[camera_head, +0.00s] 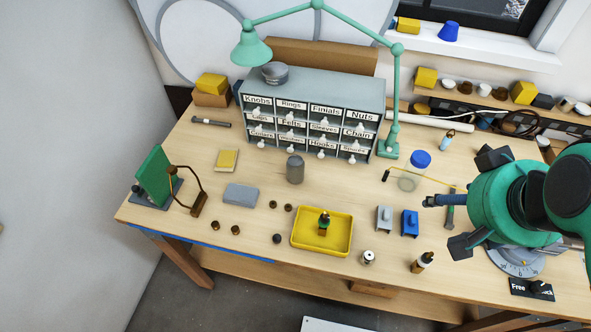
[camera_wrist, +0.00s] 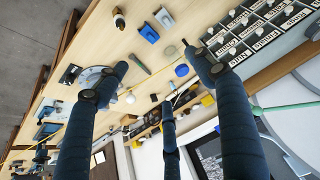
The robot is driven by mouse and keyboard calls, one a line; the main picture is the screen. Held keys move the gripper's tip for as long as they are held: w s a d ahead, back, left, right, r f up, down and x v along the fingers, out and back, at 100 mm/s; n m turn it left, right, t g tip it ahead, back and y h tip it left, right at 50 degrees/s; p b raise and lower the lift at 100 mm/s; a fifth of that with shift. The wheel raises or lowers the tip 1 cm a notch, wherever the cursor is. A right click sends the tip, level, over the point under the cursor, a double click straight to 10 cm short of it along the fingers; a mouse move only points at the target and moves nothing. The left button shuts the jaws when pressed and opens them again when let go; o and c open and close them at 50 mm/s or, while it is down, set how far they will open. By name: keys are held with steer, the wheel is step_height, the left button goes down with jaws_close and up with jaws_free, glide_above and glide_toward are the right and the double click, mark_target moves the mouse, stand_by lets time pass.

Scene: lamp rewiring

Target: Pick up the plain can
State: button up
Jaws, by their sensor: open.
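A plain grey can (camera_head: 295,170) with a domed top stands upright near the middle of the workbench, in front of the labelled drawer unit. My gripper (camera_head: 455,203) hangs over the right part of the bench, well to the right of the can. Its fingers are spread, with nothing between them. In the wrist view my gripper (camera_wrist: 155,85) also shows open fingers, with the bench behind them; I cannot make out the can for sure there.
The drawer unit (camera_head: 311,116) and green lamp (camera_head: 396,100) stand behind the can. A yellow tray (camera_head: 300,245), grey block (camera_head: 241,194) and several small brown parts lie in front.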

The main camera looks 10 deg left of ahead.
steer(key=w+a+r+g+p, duration=0.2)
steer(key=w+a, duration=0.4)
steer(key=w, duration=0.4)
steer(key=m+g+p, duration=0.2)
steer(key=g+p, duration=0.2)
steer(key=p, duration=0.1)
glide_above(295, 160)
step_height(295, 160, down, 19)
steer(key=shift+d, duration=0.2)
steer(key=shift+f, duration=0.1)
steer(key=shift+f+b, duration=0.3)
steer(key=shift+f, duration=3.9)
steer(key=shift+s+a+f, duration=0.1)
steer(key=shift+f, duration=2.5)
